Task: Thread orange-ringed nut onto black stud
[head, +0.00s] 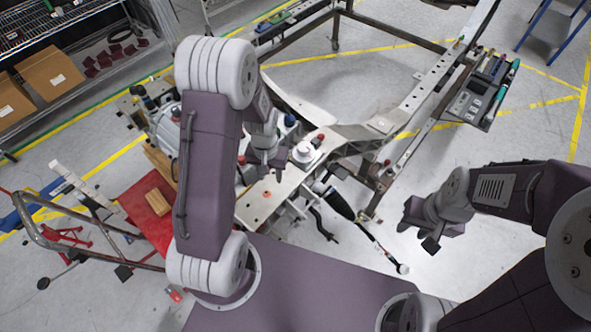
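My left gripper (264,168) points down above the pale metal plate (252,210) of the chassis fixture, left of a white round mount (303,152). Its fingertips are small and dark here, and I cannot tell whether they hold anything. A small orange-red spot (266,194) shows on the plate just below it; I cannot tell whether it is the orange-ringed nut. I cannot make out the black stud with certainty. My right gripper (418,237) is open and empty over bare floor to the right of the frame.
The metal chassis frame (430,85) extends to the back right. A tool tray (480,90) hangs at its right side. A red surface with a wooden block (158,202) is at left. Shelves with cardboard boxes (48,72) stand at far left. Floor around my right gripper is clear.

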